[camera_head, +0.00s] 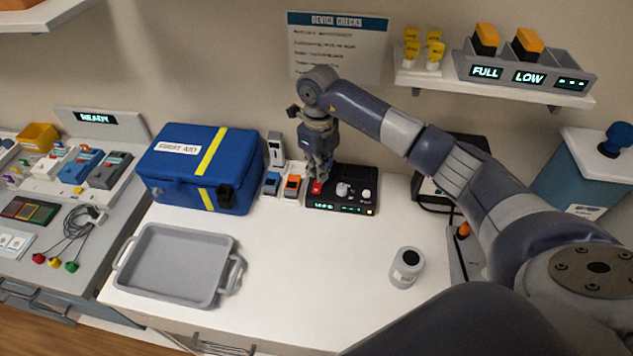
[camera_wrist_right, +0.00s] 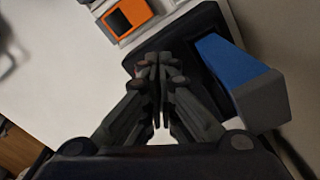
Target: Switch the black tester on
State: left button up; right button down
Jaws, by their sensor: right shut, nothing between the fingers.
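The black tester (camera_head: 358,203) lies on the white worktop against the back, with knobs on top and lit green displays along its front edge. A red switch (camera_head: 316,188) sits at its left end. My right gripper (camera_head: 318,177) points down with its fingers shut, at or just above the red switch; I cannot tell whether they touch it. In the right wrist view the fingers (camera_wrist_right: 160,65) are together and empty, over a dark surface, and they hide the switch. My left gripper is not in view.
A blue first aid case (camera_head: 190,190) stands left of the tester, with small blue and orange devices (camera_head: 292,186) between. A grey tray (camera_head: 178,265) and a grey cylinder (camera_head: 406,268) stand on the worktop, with clear space between. A shelf (camera_head: 500,83) hangs above right.

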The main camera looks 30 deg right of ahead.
aim_at(318, 183)
jog(key=shift+r+p, duration=1.2)
jog(key=shift+r, duration=1.1)
jog(key=shift+f, duration=0.1)
